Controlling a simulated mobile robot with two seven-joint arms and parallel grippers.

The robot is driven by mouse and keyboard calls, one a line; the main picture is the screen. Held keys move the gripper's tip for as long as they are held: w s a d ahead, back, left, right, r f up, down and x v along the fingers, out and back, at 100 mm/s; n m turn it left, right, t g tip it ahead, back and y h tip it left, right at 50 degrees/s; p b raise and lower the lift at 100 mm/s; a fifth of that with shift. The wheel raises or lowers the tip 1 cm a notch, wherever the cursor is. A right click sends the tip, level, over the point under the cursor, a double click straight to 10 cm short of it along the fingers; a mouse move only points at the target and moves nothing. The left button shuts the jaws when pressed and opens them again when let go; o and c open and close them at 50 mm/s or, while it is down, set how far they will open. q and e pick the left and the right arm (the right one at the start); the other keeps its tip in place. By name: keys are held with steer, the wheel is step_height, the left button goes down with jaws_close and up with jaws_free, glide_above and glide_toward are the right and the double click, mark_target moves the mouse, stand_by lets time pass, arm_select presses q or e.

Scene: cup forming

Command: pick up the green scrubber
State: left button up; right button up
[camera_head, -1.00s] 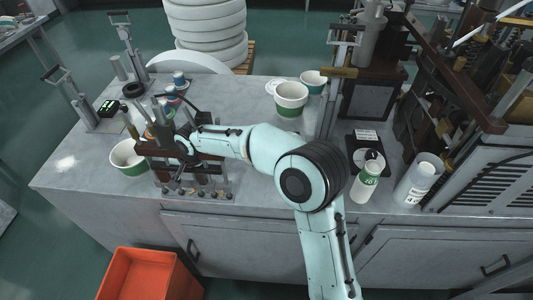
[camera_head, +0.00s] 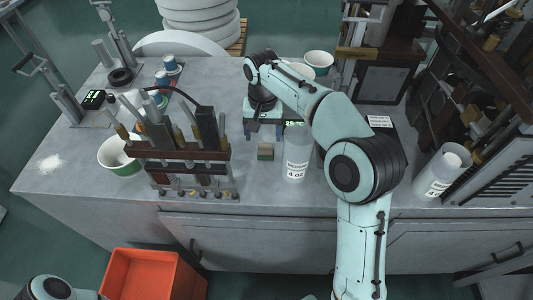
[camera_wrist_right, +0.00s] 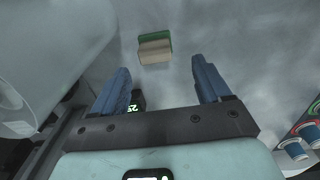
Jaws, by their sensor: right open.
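The green scrubber (camera_head: 265,152) is a small block with a tan body and a green layer. It lies on the grey counter, just in front of my right gripper (camera_head: 264,132) in the head view. In the right wrist view the scrubber (camera_wrist_right: 154,48) lies beyond the fingertips, a little left of the midline between them. My right gripper (camera_wrist_right: 161,72) is open with its blue fingers apart, and nothing is between them. Part of my left arm shows at the bottom left of the head view, but its gripper is out of the picture.
Another cup (camera_head: 319,62) stands behind. An orange bin (camera_head: 152,275) is below the counter.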

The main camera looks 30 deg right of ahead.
mark_target(266, 146)
steer(key=shift+f, duration=0.65)
steer(key=f, duration=0.3)
steer(key=f+b, duration=0.1)
steer(key=shift+s+d+f, duration=0.2)
steer(key=shift+s, duration=0.2)
steer(key=shift+f, duration=0.25)
steer(key=shift+w, duration=0.1)
steer(key=c, duration=1)
